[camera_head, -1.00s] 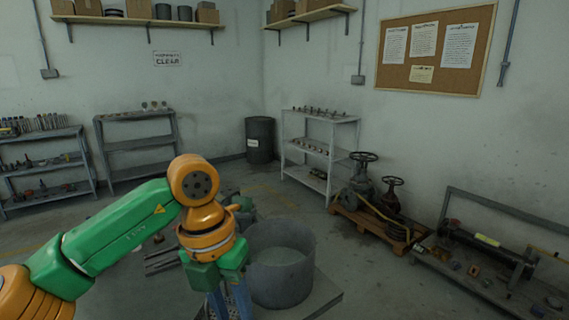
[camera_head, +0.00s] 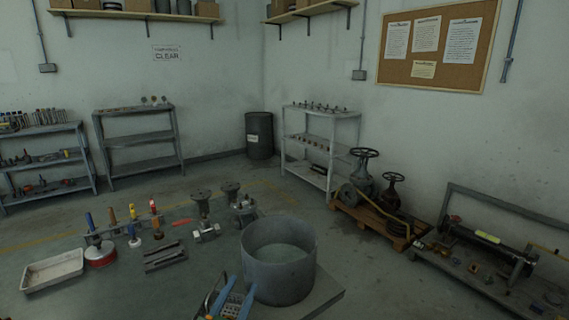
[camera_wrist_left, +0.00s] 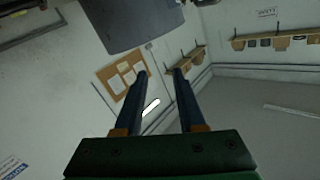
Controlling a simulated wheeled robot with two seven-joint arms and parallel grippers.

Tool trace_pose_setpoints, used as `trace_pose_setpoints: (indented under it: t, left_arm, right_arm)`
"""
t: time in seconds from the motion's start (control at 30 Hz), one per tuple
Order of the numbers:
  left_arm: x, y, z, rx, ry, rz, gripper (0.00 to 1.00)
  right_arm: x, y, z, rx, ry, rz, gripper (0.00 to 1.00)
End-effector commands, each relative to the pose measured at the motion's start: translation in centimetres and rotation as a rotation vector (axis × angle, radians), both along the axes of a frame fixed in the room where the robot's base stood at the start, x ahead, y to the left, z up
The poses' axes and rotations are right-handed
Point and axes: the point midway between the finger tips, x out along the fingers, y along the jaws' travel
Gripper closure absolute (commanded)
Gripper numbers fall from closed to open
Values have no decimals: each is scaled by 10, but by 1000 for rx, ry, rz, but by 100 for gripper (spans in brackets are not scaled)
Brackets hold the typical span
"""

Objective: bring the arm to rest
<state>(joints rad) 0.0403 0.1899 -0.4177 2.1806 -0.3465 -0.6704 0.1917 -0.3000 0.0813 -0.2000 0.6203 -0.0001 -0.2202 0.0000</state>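My left gripper (camera_head: 240,284) shows at the bottom of the head view as two blue fingers, just in front of the grey round tub (camera_head: 279,282). In the left wrist view the blue fingers (camera_wrist_left: 161,73) stand apart with nothing between them. Whether the fingers touch the tub cannot be told. The rest of my left arm is out of the head view. My right gripper is not in view.
The workbench (camera_head: 150,290) bears a white tray (camera_head: 52,270), several colour-handled tools, a slotted grey block (camera_head: 165,253) and grey flanged parts (camera_head: 202,203). Large handwheel valves (camera_head: 364,180) stand on a pallet at the right. Shelves line the walls.

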Motion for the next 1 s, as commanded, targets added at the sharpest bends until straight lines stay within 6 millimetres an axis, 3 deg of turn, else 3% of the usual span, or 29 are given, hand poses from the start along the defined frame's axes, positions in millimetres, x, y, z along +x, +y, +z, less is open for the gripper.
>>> trace_pose_setpoints:
  t: [0.03, 0.1, 0.2, 0.4, 0.57, 0.83, 1.0]
  left_arm:
    - [-15, 18, -42, -14, 169, 58, 61]
    - [-43, 38, -91, -20, 384, 121, 61]
    - [-85, 56, -140, -19, 625, 173, 61]
    - [-169, 75, -196, -7, 987, 218, 61]
    - [-239, 83, -219, 8, 1248, 227, 61]
    - [-235, 80, -315, 26, 1307, 222, 61]
    - [-258, 83, -386, 40, 1352, 219, 61]
  right_arm:
    - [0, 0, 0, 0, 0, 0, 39]
    - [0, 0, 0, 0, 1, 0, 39]
    - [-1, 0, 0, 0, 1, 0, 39]
    - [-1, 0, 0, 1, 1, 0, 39]
    - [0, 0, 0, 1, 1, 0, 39]
    - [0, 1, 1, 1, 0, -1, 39]
    - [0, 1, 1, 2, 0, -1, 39]
